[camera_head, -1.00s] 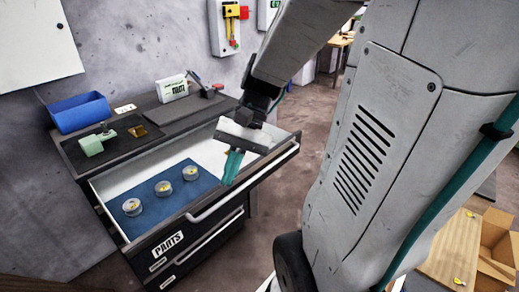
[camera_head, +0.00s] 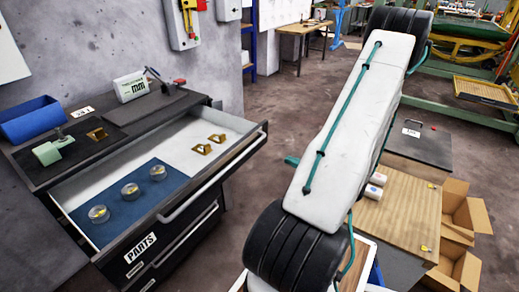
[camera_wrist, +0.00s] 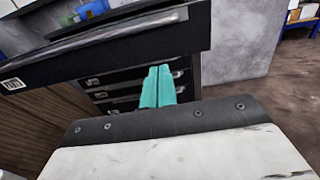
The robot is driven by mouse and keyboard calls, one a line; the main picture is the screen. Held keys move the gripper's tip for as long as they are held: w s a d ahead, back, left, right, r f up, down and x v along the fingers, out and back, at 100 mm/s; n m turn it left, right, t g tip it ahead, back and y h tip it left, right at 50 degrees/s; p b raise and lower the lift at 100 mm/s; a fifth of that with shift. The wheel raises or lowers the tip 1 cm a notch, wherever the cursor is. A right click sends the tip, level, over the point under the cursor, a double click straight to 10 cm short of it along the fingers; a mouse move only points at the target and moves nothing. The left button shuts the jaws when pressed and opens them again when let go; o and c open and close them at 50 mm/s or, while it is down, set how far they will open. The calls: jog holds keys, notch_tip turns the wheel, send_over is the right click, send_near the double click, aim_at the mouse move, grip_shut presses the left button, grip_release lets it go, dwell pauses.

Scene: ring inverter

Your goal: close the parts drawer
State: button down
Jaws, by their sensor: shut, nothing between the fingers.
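The parts drawer (camera_head: 215,189) stands pulled open from the dark cabinet, with a PARTS label on its front. Inside lie a blue mat with three small round pieces (camera_head: 130,190) and two brass-coloured brackets (camera_head: 202,149). In the wrist view the drawer front (camera_wrist: 120,40) spans the upper picture. My gripper's teal fingers (camera_wrist: 158,86) are shut together and empty, pointing towards the cabinet just below the drawer front's lower edge in that picture. I cannot tell whether they touch it. In the head view only a teal tip (camera_head: 291,160) shows, right of the drawer; my arm hides the rest.
On the cabinet top are a blue bin (camera_head: 39,119), a green piece (camera_head: 47,152) and a white box (camera_head: 131,86). Closed drawers (camera_wrist: 135,90) lie below the open one. A wooden-topped surface (camera_head: 400,215) and cardboard boxes (camera_head: 460,215) stand at right. Floor between is clear.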

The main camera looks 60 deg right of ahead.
send_near(259, 148)
jog(key=w+a+r, duration=0.4)
jog(key=w+a, duration=0.1)
jog(key=w, duration=0.2)
jog(key=shift+d+f, duration=0.1)
jog(key=shift+d, duration=0.1)
